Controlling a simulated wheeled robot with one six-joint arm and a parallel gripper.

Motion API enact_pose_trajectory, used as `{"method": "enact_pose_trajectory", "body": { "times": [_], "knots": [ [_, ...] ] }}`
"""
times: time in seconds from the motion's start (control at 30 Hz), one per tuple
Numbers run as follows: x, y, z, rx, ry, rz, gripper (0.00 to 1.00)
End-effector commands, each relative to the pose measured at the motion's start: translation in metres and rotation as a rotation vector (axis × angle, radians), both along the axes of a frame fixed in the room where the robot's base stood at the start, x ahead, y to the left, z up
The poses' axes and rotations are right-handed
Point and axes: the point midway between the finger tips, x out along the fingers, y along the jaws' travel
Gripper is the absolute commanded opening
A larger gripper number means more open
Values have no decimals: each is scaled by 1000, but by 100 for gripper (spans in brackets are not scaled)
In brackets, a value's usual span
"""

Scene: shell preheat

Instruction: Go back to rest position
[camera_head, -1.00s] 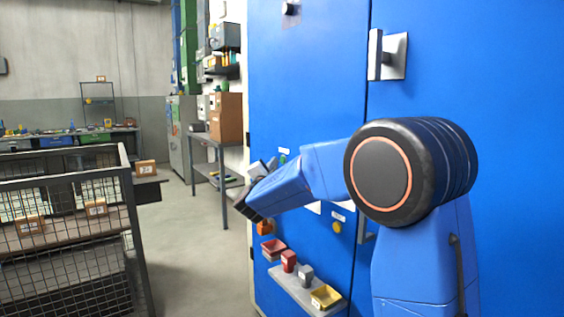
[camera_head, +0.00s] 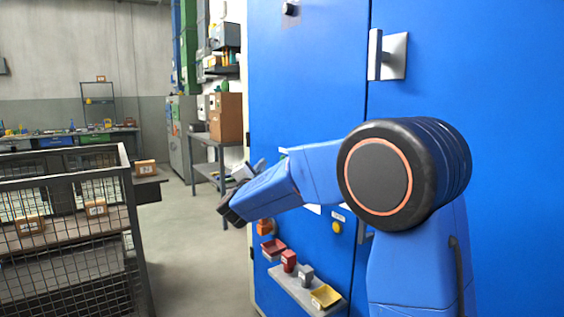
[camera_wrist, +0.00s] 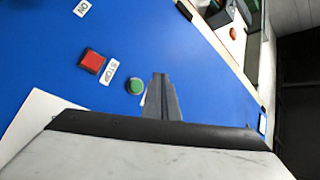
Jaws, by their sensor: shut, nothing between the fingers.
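My gripper shows in the wrist view (camera_wrist: 162,98) with its fingers together and nothing between them. Its fingertips point toward the blue cabinet front beside a round green button (camera_wrist: 136,86). A square red button (camera_wrist: 92,62) with a "STOP" label lies further left, and an "ON" label is at the top left. I cannot tell whether the fingers touch the panel. In the head view my arm reaches left in front of the blue cabinet (camera_head: 310,70), and the wrist end hides most of the gripper.
A small shelf (camera_head: 296,287) with red, grey and yellow bins juts from the cabinet below my arm. A wire mesh cart (camera_head: 75,230) stands at the left. A grey table (camera_head: 205,140) with cardboard boxes is behind. Open floor (camera_head: 195,250) lies between cart and cabinet.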

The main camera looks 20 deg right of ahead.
Motion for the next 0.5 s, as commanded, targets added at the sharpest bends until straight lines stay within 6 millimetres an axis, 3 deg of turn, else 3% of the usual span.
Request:
{"method": "enact_pose_trajectory", "body": {
  "times": [0.5],
  "knots": [
    [-3,-1,3,-5,13,20,0]
  ]
}}
